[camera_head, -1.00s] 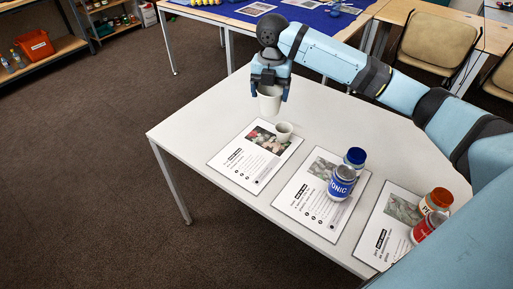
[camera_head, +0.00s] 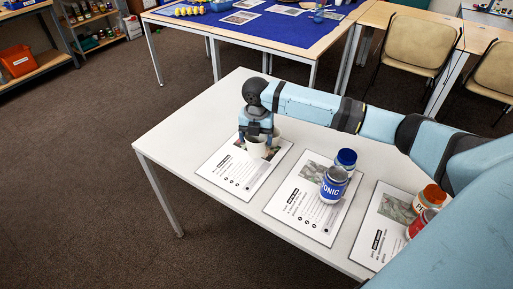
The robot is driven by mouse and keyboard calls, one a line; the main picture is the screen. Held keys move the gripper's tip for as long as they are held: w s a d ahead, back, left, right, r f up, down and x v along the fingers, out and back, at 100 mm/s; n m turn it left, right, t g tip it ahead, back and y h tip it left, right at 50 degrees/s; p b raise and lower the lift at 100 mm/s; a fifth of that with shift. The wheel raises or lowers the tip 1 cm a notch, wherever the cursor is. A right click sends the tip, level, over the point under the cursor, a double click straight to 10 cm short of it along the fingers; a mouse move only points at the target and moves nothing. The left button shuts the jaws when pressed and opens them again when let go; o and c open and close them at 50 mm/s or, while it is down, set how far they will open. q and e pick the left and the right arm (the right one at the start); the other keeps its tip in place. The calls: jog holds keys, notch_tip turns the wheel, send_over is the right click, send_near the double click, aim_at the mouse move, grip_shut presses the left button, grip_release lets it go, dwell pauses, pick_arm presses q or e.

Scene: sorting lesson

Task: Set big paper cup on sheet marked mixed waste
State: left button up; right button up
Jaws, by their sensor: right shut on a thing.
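My right gripper (camera_head: 256,136) is shut on the big paper cup (camera_head: 257,150), a plain white cup held upright. The cup is low over the picture part of the left sheet (camera_head: 232,181). I cannot tell whether its base touches the paper. The smaller white cup (camera_head: 275,138) stands at the same sheet's far end, just right of the gripper and partly hidden. The heading on this sheet is too small to read. My left gripper is out of view.
The middle sheet (camera_head: 291,222) carries a blue tonic can (camera_head: 333,186) and a blue-lidded jar (camera_head: 346,160). The right sheet (camera_head: 367,247) carries an orange-lidded jar (camera_head: 430,197) and a red can (camera_head: 420,224). The white table (camera_head: 180,140) is clear left of the sheets.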

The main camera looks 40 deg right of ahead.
aim_at(257, 147)
notch_tip(257, 147, down, 4)
jog(key=shift+f+b, duration=0.15)
jog(key=shift+b, duration=0.15)
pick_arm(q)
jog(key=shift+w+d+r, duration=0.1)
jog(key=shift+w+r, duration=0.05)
pick_arm(e)
jog(key=shift+f, duration=0.1)
jog(key=o, duration=0.9)
jog(key=shift+c, duration=0.2)
pick_arm(q)
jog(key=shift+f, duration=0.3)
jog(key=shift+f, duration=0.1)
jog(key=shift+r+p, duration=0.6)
jog(key=shift+p, duration=0.4)
pick_arm(e)
notch_tip(257, 147, up, 12)
